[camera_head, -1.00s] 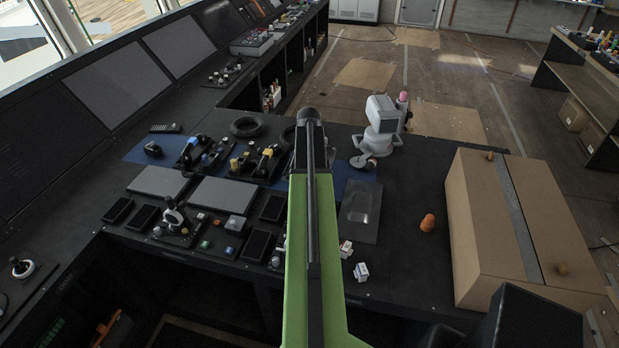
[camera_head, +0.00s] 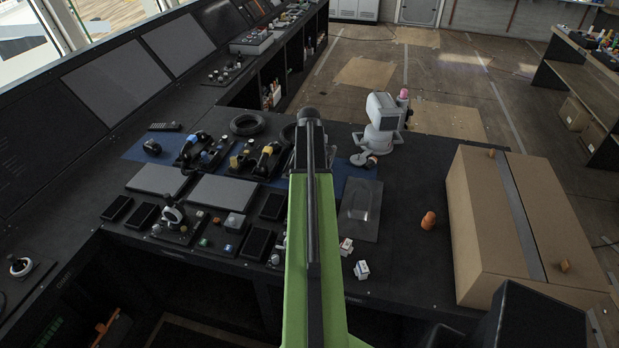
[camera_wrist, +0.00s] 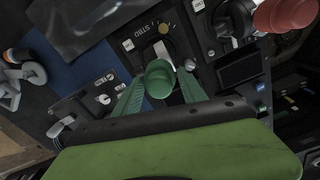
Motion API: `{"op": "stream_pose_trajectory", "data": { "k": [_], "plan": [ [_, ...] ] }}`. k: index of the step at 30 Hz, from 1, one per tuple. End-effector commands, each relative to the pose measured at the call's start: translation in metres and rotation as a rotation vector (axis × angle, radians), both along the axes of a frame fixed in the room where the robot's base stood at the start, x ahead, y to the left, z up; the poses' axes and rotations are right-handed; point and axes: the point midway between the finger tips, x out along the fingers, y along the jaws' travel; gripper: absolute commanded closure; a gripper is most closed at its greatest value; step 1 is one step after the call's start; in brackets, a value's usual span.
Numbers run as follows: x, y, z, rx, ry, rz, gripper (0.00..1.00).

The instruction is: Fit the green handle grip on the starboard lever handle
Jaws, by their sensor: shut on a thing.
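The green handle grip (camera_wrist: 159,80) is in the middle of the wrist view, seen nearly end-on. My gripper (camera_wrist: 160,92), with ribbed green fingers on both sides of the grip, is shut on it. In the head view my arm hides the gripper and the grip.
In the head view, levers (camera_head: 264,160) stand left of my arm, a grey robot-like device (camera_head: 382,125) behind, and a cardboard box (camera_head: 480,230) at right.

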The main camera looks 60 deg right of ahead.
Motion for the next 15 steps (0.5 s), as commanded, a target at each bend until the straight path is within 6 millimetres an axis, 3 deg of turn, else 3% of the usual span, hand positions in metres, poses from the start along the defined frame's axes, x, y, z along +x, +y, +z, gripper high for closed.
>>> {"op": "stream_pose_trajectory", "data": {
  "k": [15],
  "plan": [
    [0.000, 0.000, -0.014, 0.000, 0.000, 0.000, 0.92]
  ]
}}
